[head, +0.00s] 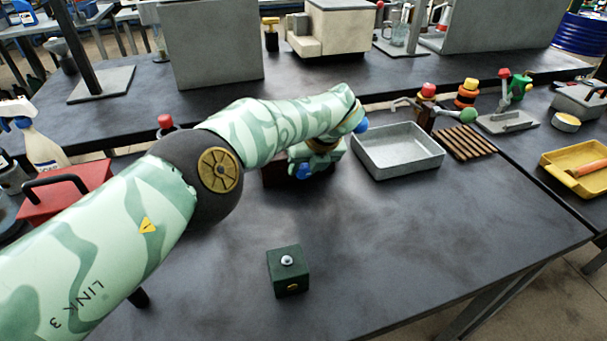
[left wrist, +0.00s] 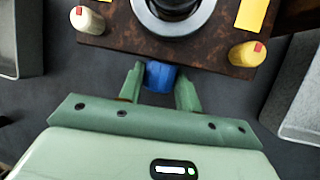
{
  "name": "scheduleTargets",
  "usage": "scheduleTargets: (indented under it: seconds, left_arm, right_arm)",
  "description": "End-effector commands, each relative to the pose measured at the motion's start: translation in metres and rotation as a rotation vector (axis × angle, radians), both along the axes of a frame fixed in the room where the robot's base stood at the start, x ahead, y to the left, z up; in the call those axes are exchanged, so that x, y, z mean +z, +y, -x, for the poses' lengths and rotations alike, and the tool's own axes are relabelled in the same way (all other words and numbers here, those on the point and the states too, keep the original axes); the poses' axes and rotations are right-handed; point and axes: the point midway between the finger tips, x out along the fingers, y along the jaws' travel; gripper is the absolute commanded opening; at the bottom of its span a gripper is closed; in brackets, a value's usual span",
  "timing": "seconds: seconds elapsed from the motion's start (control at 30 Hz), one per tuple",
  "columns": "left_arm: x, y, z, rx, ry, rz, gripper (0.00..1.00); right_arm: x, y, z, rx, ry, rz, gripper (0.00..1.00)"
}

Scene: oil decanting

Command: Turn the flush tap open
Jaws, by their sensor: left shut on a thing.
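In the left wrist view, my left gripper (left wrist: 158,88) has its two green fingers on either side of a blue tap handle (left wrist: 160,75), shut on it. The handle sticks out from the edge of a rusty brown block (left wrist: 115,45) and looks like the flush tap; its label, if any, is not visible. A round metal ring with a dark centre (left wrist: 175,12) sits on the block. In the head view my left arm and hand (head: 318,156) hide most of the block (head: 275,173) and the fingertips. My right gripper is not in view.
A grey tray (head: 400,165) and a wooden slatted rack (head: 466,143) stand right of the hand. A small green box with a white button (head: 288,272) is in front. A red toolbox (head: 65,192) is at the left.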

Motion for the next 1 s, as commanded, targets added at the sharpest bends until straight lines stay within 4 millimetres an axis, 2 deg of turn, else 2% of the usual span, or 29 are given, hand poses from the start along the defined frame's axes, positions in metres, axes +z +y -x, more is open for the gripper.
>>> scheduleTargets:
  seconds: [0.03, 0.5, 0.53, 0.6, 0.87, 1.0]
  left_arm:
    - [-0.007, -0.002, 0.002, -0.003, 0.011, -0.005, 0.11]
    - [-0.003, -0.002, 0.003, 0.0, 0.015, -0.018, 0.11]
    - [-0.003, -0.002, 0.003, 0.0, 0.015, -0.018, 0.37]
    - [-0.003, -0.002, 0.003, 0.0, 0.014, -0.018, 0.56]
    - [-0.001, -0.001, 0.002, 0.001, 0.01, -0.019, 0.56]
    - [0.009, -0.003, 0.004, 0.001, 0.008, -0.018, 0.56]
  right_arm:
    - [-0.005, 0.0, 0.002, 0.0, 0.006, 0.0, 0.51]
    - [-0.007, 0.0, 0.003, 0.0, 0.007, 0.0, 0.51]
    - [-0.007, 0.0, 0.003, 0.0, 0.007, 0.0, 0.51]
    - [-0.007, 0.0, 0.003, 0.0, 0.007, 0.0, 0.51]
    - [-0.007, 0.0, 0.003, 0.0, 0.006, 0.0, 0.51]
    - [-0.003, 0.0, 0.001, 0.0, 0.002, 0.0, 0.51]
